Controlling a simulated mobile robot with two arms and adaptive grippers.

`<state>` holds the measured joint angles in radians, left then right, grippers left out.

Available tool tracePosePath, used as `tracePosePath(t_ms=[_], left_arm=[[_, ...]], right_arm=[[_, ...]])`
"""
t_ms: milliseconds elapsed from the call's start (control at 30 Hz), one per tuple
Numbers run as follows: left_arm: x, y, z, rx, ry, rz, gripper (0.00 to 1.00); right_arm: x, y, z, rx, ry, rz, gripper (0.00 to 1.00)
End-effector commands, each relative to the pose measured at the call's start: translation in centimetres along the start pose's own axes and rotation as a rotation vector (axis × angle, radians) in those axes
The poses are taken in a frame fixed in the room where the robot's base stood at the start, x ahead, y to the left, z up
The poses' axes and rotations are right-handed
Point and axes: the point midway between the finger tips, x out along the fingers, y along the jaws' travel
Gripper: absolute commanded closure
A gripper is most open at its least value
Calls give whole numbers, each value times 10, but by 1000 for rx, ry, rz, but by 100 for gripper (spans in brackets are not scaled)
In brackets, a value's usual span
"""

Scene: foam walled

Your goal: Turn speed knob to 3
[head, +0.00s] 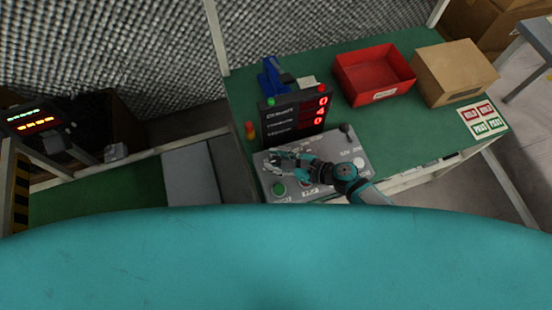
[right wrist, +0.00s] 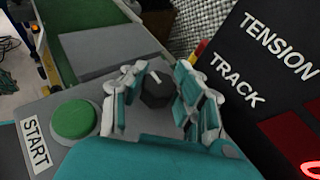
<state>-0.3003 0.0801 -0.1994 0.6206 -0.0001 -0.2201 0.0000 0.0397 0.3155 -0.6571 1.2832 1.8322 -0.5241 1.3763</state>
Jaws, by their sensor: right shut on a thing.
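A dark faceted knob (right wrist: 157,90) stands on the grey control panel (head: 335,146), between the two fingers of my right gripper (right wrist: 158,86). The right gripper is shut on this knob, with one finger on each side. In the head view my right gripper (head: 282,158) reaches left across the panel, and its fingers cover the knob there. I cannot read any speed label or the knob's pointer; the scale around it is hidden by the fingers. My left gripper is not in view.
A green button (right wrist: 73,119) with a START label (right wrist: 37,145) is close beside the fingers. A black display board (head: 296,117) with red digits stands behind the panel. A red bin (head: 378,96) and cardboard box (head: 455,72) are farther right on the green table.

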Motion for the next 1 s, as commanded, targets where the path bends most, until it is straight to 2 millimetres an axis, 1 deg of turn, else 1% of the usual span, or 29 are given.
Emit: tracePosePath(t_ms=[200,233,400,433,667,767,867,1000], left_arm=[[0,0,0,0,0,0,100],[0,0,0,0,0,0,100],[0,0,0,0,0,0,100],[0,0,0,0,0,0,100],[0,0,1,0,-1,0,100],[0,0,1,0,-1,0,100],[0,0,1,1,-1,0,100],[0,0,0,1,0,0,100]], right_arm=[[0,1,-1,0,1,2,100],[0,1,-1,0,1,2,70],[0,1,0,0,1,1,48],[0,0,0,0,1,1,46],[0,0,0,0,0,0,46],[-5,0,-1,0,1,-1,46],[-17,0,-2,0,3,0,46],[-46,1,-2,-1,4,0,46]])
